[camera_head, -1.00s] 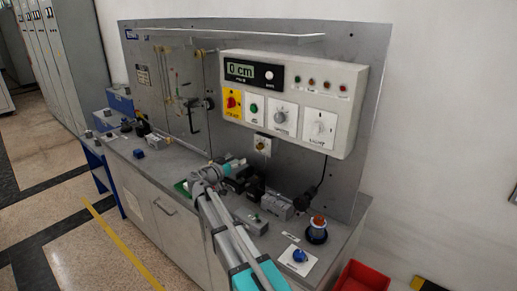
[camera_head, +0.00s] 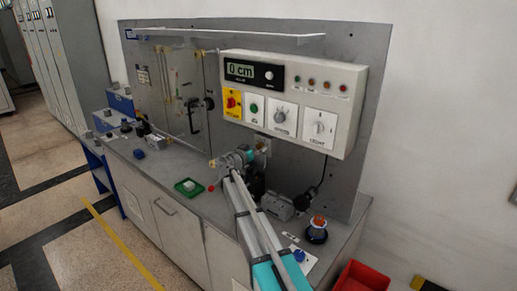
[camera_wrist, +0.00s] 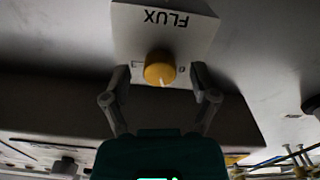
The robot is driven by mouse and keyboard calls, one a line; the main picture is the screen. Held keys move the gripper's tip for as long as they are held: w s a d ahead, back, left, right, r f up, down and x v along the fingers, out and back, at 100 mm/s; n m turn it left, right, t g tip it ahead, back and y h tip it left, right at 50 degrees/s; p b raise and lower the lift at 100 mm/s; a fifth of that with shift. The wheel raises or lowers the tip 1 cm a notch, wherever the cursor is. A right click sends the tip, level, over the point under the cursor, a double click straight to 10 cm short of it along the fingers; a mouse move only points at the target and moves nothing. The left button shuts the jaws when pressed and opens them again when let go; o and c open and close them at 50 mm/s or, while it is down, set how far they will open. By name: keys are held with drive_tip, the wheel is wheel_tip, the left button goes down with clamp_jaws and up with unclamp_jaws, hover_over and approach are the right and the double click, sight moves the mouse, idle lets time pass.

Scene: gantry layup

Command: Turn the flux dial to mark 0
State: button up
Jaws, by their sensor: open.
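The flux dial is a yellow knob (camera_wrist: 159,68) on a white plate (camera_wrist: 190,22) marked FLUX, which appears upside down in the wrist view. A pale pointer line on the knob points towards the bottom of that picture. Small marks show on both sides of the knob; the right one looks like a 0. My gripper (camera_wrist: 158,76) is open, with one fingertip on each side of the knob; I cannot tell whether they touch it. In the head view my gripper (camera_head: 257,154) is at the panel below the control box and hides most of the dial plate.
The grey control box (camera_head: 343,128) with its display and other knobs juts out above the dial. On the bench are a green tray (camera_head: 178,188), a red ball-ended lever (camera_head: 211,188), grey blocks (camera_head: 277,206) and an orange-topped knob (camera_head: 318,222). A red bin (camera_head: 361,279) stands at the right.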

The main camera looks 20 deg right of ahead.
drive_tip(key=shift+w+d, duration=0.25)
drive_tip(key=shift+d, duration=0.1)
clamp_jaws()
idle(0.3)
